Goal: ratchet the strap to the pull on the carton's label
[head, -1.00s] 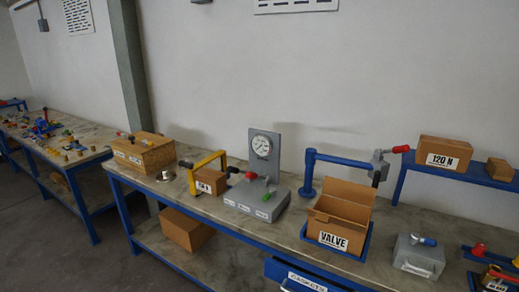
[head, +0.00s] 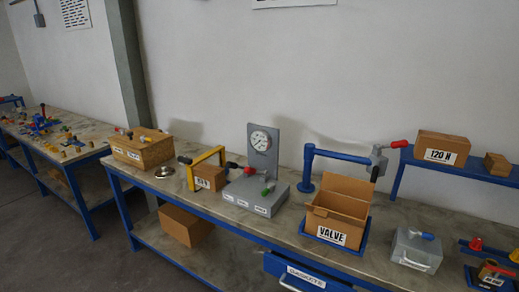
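A closed brown carton (head: 441,142) stands on the raised blue shelf at the right. Its white label (head: 440,156) reads "120 N". A grey block with a red handle (head: 385,151) is at the end of a blue swing arm (head: 341,154), left of that carton. I cannot make out for certain which part is the strap. My gripper is not in view.
An open carton (head: 338,207) labelled "VALVE" sits in a blue tray. A gauge stand (head: 261,150), a yellow frame around a small box (head: 209,178), and a grey case (head: 416,248) share the bench. A drawer (head: 306,276) is below. Floor is clear at lower left.

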